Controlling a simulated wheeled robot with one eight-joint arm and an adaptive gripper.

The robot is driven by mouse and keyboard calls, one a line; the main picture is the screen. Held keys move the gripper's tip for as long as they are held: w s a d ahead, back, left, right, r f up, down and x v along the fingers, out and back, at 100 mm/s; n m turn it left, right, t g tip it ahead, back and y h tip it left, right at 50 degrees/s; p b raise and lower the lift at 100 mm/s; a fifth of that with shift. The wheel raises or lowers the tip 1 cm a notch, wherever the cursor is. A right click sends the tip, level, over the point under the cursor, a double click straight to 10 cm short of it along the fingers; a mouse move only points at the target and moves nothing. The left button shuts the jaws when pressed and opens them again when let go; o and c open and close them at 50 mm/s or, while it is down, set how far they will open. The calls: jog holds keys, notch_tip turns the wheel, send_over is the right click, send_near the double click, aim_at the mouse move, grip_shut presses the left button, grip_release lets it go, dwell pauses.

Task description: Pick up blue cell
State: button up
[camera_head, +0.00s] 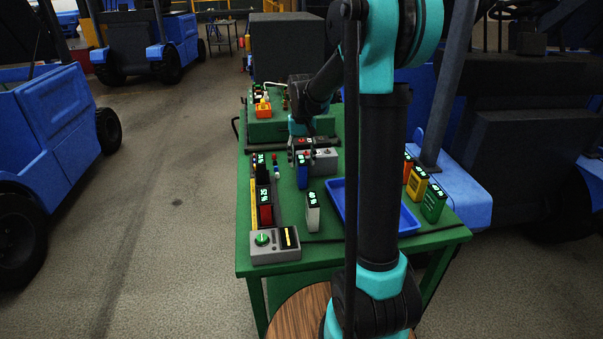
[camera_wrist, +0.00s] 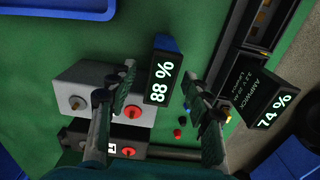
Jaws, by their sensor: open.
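The blue cell (camera_head: 302,173) stands upright on the green table, near its middle. In the wrist view it shows as a dark block with a blue end (camera_wrist: 165,43) and a lit "88 %" display. My gripper (camera_head: 301,152) is above the blue cell, pointing down. In the wrist view its two fingers are spread, and the cell appears in the gap between the fingertips (camera_wrist: 158,92). I see no contact with the cell. How far the fingertips are above it is hard to tell.
A white cell (camera_head: 313,212), a red cell (camera_head: 266,213), a charger box (camera_head: 275,245) and a blue tray (camera_head: 410,218) share the table. Yellow (camera_head: 416,185) and green (camera_head: 433,203) cells stand at the right.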

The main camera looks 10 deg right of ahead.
aim_at(302, 170)
jog(key=shift+f, duration=2.4)
jog(key=shift+c, duration=0.5)
grip_shut()
